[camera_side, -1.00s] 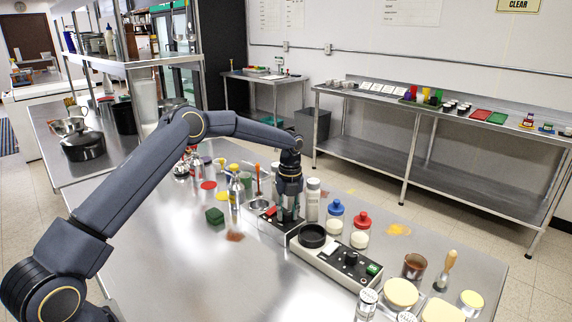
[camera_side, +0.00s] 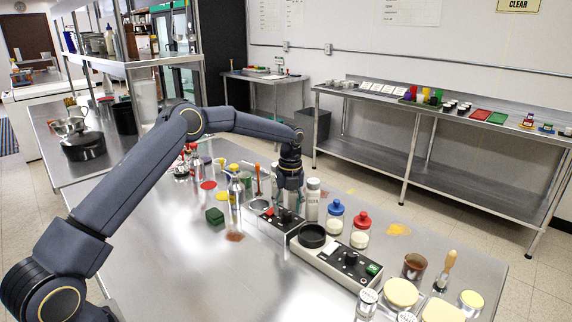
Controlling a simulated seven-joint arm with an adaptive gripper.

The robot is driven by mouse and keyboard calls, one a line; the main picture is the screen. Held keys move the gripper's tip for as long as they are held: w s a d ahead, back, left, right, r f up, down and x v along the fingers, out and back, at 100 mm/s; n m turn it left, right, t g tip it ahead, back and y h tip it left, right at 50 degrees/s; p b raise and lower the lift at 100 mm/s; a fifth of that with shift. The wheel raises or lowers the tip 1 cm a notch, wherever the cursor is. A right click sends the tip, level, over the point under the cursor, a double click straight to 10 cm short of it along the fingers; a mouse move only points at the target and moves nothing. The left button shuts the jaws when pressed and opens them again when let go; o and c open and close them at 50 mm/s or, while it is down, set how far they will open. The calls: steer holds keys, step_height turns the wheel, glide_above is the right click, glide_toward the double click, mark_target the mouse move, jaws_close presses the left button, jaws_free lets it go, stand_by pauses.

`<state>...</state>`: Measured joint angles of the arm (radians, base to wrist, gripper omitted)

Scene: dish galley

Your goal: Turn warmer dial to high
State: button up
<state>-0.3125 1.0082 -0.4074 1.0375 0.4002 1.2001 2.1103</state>
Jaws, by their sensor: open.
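My gripper (camera_side: 290,197) is open and points down over a low control box with a red switch (camera_side: 268,212) and a black dial (camera_side: 286,215). The fingertips are just above this dial and look apart from it. Which way the dial points is too small to tell. In front of it stands a longer beige unit (camera_side: 318,259) with a round black plate or dish (camera_side: 312,236), a second black dial (camera_side: 351,258) and a green switch (camera_side: 373,268). I cannot tell from any label which unit is the warmer.
A red-capped jar (camera_side: 361,230), a blue-capped jar (camera_side: 334,222) and a grey-white bottle (camera_side: 313,198) stand close to the right of my gripper. The front-left steel tabletop is clear.

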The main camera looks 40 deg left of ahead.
step_height(320, 180, up, 10)
steer(key=shift+w+d+r, duration=0.15)
steer(key=shift+w, duration=0.05)
steer(key=n, duration=2.1)
glide_toward(289, 212)
steer(key=shift+t, duration=0.3)
steer(key=f, duration=0.9)
steer(key=shift+s+a+f, duration=0.25)
steer(key=shift+s+f, duration=0.1)
steer(key=shift+s, duration=0.05)
steer(key=shift+c, duration=0.3)
